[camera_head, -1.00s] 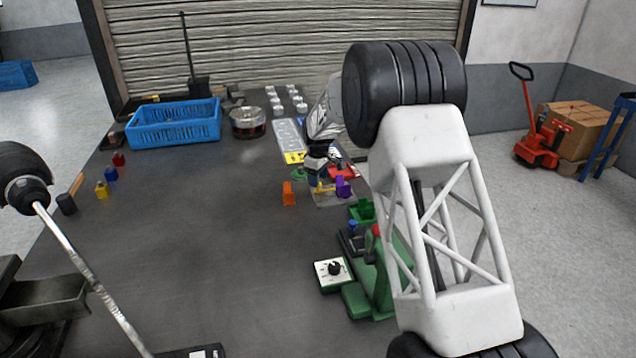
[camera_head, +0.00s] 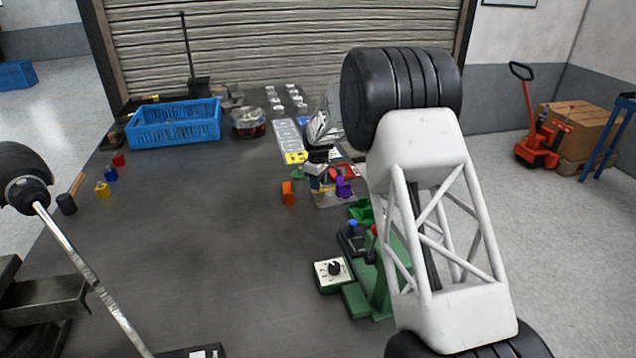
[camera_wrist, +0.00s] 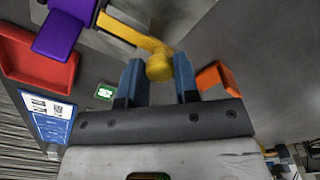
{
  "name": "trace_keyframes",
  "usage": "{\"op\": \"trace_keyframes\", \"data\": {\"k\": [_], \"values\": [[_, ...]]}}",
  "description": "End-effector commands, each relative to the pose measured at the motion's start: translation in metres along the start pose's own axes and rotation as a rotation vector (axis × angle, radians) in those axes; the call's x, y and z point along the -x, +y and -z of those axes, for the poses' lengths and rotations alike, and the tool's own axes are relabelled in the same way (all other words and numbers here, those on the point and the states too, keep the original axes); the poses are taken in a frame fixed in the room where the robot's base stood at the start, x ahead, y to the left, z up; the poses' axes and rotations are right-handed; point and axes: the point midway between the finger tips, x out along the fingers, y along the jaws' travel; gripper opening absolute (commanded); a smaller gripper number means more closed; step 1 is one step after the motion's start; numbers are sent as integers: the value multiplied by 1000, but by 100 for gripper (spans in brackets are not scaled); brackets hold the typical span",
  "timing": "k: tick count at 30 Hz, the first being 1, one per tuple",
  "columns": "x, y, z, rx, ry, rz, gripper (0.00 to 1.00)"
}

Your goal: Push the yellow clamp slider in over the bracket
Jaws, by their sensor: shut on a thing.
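The yellow clamp slider (camera_wrist: 135,37) shows in the wrist view as a bar ending in a round knob. My gripper (camera_wrist: 158,78) has its two blue fingers on either side of the knob, shut on it. The bar runs up and left from the knob toward a purple part (camera_wrist: 62,32). In the head view my gripper (camera_head: 320,182) is low over a grey base plate (camera_head: 336,202), with the purple part (camera_head: 343,188) just to its right. The slider is mostly hidden there. I cannot tell which part is the bracket.
An orange block (camera_head: 288,193) stands close left of my gripper. A red tray (camera_head: 347,171) lies behind the fixture. A green device with levers (camera_head: 375,285) stands in front. A blue crate (camera_head: 172,124) is at the back left. The table's middle is clear.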

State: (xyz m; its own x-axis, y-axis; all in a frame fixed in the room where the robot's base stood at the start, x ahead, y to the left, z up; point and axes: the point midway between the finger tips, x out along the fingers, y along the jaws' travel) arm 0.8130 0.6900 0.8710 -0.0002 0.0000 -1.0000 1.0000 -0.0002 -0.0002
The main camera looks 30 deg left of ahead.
Motion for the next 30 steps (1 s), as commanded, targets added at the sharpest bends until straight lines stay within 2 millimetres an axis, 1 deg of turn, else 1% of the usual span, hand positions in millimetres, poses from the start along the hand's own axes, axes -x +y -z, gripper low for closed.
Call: {"op": "trace_keyframes", "data": {"k": [5, 13, 22, 23, 27, 30], "values": [[0, 3, -3, -1, 0, -1, 0], [2, 27, -26, -1, 1, -2, 0], [2, 30, -29, -1, 1, -3, 0], [2, 30, -29, -1, 1, -3, 32], [2, 30, -29, -1, 1, -2, 54], [1, 29, -29, 0, 1, -2, 54]]}}
